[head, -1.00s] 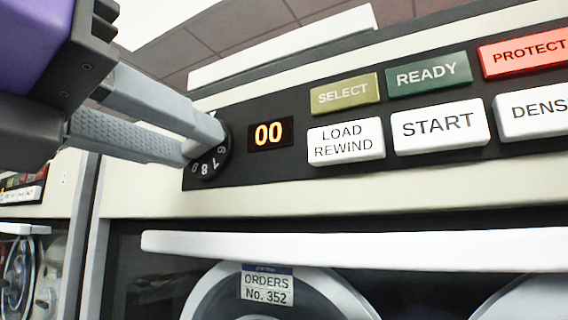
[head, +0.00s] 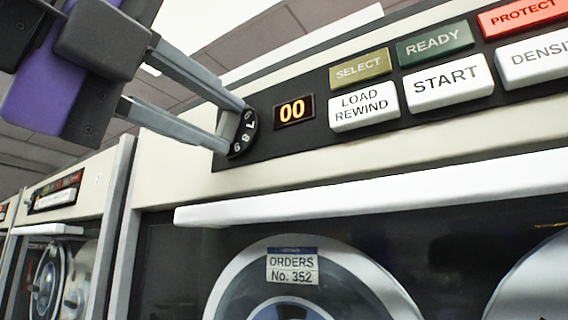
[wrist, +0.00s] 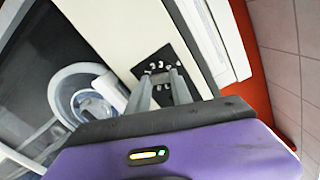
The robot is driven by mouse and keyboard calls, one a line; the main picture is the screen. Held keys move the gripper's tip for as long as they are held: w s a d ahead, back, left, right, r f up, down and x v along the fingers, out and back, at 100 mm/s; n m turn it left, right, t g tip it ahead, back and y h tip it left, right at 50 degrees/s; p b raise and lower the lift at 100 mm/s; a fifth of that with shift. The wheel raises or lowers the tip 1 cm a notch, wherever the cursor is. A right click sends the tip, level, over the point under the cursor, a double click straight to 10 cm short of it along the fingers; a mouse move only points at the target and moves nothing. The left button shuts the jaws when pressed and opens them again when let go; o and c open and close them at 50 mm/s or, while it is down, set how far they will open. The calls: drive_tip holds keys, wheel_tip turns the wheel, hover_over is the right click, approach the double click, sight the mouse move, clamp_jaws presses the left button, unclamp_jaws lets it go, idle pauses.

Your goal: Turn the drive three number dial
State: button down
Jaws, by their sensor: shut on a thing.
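The number dial (head: 243,136) is a small black disc with white digits at the left end of the dark control panel, beside an orange display (head: 293,111) reading 00. My gripper (head: 229,120) comes in from the upper left, with one grey finger above the other, and is shut on the dial. The fingers hide part of the dial's face; digits such as 6, 7 and 8 show along its right edge. In the wrist view, the dial (wrist: 152,67) is between and around the fingertips, with some white digits showing.
Right of the display are SELECT (head: 361,68), READY (head: 435,44), LOAD REWIND (head: 364,107) and START (head: 447,86) buttons. Below, a white ledge (head: 400,190) sticks out above a reel labelled ORDERS No. 352 (head: 292,267). Another drive (head: 60,230) stands at the left.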

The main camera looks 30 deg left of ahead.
drive_tip(key=shift+n+b, duration=0.65)
drive_tip(key=shift+n, duration=1.25)
drive_tip(key=c, duration=1.1)
unclamp_jaws()
drive_tip(key=shift+c, duration=0.2)
drive_tip(key=s+b, duration=0.1)
drive_tip(key=s, duration=0.6)
drive_tip(key=shift+s+a+b, duration=0.35)
drive_tip(key=shift+s, duration=0.05)
